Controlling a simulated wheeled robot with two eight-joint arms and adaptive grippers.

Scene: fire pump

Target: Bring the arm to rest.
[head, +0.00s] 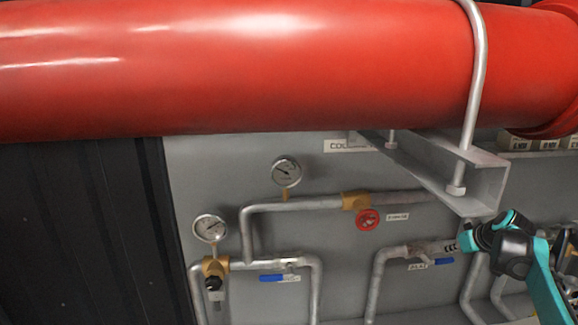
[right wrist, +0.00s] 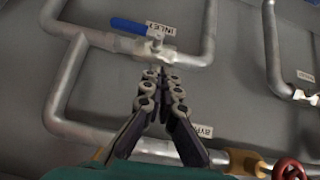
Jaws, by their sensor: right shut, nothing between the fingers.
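My right gripper (head: 452,246) comes in from the lower right in the head view, on the end of my teal arm. In the right wrist view its two fingers (right wrist: 160,76) meet at the tips, shut with nothing between them. The tips point at a pipe valve (right wrist: 152,53) with a blue lever (right wrist: 128,27) and an INLET label. I cannot tell whether they touch it. In the head view this blue lever (head: 445,262) shows just below the fingers. My left gripper is out of view.
A large red pipe (head: 240,70) crosses above, over a grey bracket (head: 440,170). Two gauges (head: 286,172) (head: 209,229), a red handwheel (head: 367,220) and a second blue lever valve (head: 285,265) sit on pipes along the grey panel (head: 330,240).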

